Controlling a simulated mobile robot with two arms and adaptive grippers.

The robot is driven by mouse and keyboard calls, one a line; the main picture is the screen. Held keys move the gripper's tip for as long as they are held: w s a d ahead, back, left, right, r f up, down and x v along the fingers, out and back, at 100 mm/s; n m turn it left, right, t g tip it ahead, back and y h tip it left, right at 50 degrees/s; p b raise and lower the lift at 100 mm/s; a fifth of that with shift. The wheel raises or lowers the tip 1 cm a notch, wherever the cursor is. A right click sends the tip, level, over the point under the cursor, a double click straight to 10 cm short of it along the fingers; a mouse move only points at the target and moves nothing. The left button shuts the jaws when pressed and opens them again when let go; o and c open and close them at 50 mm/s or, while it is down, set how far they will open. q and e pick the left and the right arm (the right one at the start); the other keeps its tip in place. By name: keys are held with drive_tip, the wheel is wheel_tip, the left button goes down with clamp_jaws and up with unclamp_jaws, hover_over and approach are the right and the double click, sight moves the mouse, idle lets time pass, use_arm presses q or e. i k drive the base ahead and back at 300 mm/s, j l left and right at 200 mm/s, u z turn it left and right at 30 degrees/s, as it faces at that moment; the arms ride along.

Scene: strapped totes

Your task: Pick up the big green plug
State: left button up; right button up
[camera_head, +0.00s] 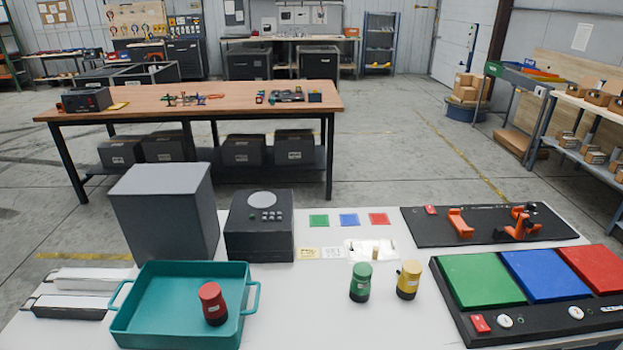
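A green plug (360,282) with a dark base stands upright on the white table (310,320), right of the teal tray. A yellow plug (408,279) stands upright just to its right, apart from it. A red plug (212,303) stands inside the teal tray (165,285), slightly tilted in the picture. No other green plug shows clearly, so I cannot compare sizes. Neither of my grippers is in view.
A grey bin (165,215) and a dark box with a round top (260,225) stand behind the tray. A black board with green, blue and red panels (535,290) is at right, with a black fixture board (485,226) behind. The table front between tray and board is clear.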

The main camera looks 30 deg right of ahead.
sight(360, 292)
drive_tip(key=z, duration=1.35)
